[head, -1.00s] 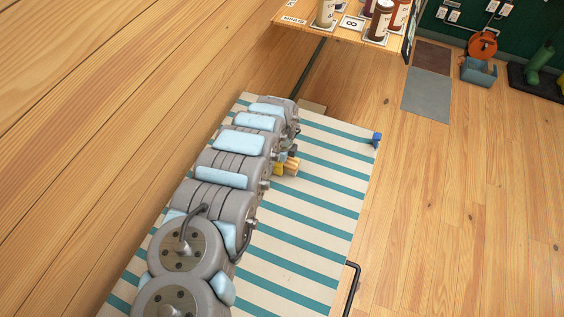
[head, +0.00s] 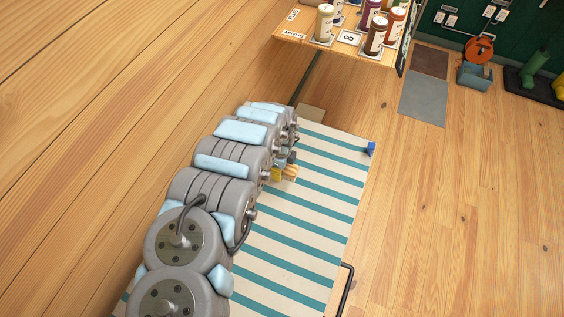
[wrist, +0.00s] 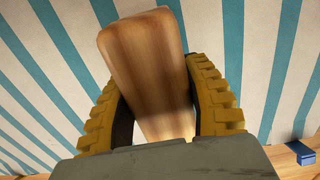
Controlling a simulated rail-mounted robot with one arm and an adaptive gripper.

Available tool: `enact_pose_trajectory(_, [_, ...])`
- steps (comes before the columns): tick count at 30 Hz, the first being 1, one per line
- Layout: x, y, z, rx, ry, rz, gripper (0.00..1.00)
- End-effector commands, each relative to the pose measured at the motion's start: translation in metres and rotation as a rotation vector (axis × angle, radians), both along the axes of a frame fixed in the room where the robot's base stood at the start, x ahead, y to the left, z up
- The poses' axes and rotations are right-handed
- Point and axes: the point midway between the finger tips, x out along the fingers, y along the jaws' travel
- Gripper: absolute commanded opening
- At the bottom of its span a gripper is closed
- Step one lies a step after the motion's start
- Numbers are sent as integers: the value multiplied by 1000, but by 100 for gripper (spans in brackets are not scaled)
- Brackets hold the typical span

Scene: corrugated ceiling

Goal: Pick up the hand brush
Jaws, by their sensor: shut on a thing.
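The hand brush (wrist: 148,65) shows in the wrist view as a pale brown wooden block. It sits between the two yellow ribbed fingers of my gripper (wrist: 156,90), which is shut on it. No bristles are visible. In the head view my gripper (head: 284,172) is small and partly behind my grey arm, with a bit of the wooden brush (head: 291,173) showing at its right. It is over the teal-and-cream striped table top (head: 300,222). I cannot tell whether the brush touches the table.
A small blue object (head: 371,149) is at the table's far right corner; it also shows in the wrist view (wrist: 294,154). A wooden shelf (head: 340,50) with several jars stands beyond the table. The striped top right of my gripper is clear. A dark handle (head: 347,290) sticks out at the right edge.

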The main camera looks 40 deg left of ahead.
Motion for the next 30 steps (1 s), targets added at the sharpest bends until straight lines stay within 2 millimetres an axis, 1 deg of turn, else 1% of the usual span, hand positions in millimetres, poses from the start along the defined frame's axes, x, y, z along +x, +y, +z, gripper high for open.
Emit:
enact_pose_trajectory(1, [-4,-2,13,-1,3,0,10])
enact_pose_trajectory(9, [-21,-12,37,1,1,1,10])
enact_pose_trajectory(18, [-51,-31,51,-1,4,1,10])
enact_pose_trajectory(28, [-78,-47,63,0,0,1,10])
enact_pose_trajectory(30, [-79,-46,59,2,-2,1,10])
